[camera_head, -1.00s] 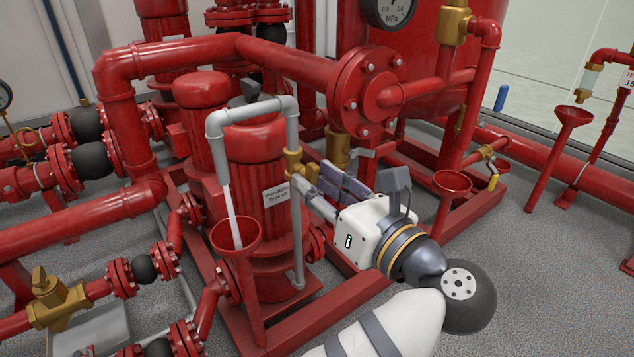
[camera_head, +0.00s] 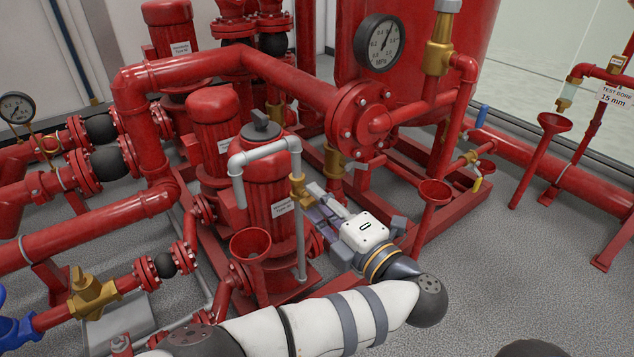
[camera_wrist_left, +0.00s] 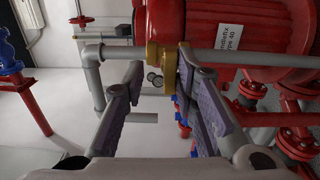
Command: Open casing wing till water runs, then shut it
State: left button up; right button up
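The brass casing valve (camera_head: 298,188) sits on the thin grey pipe (camera_head: 265,152) beside the front red pump (camera_head: 262,178). The pipe's open end hangs over a red funnel (camera_head: 250,243), and no water stream shows there. My left gripper (camera_head: 312,205) is right at the valve. In the left wrist view its fingers (camera_wrist_left: 160,92) are spread apart, with the brass valve body (camera_wrist_left: 160,45) just beyond them. Two small round metal ends (camera_wrist_left: 155,79) show between the fingers, touching neither. The wing's full shape is hard to make out. My right gripper is not in view.
A pressure gauge (camera_head: 378,43) and another brass fitting (camera_head: 438,50) stand behind. A second red funnel (camera_head: 434,192) is right of my gripper. Red pipes and the frame crowd the left. Grey floor (camera_head: 510,270) is clear at the right.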

pick_arm(q)
jog(key=shift+f, duration=0.45)
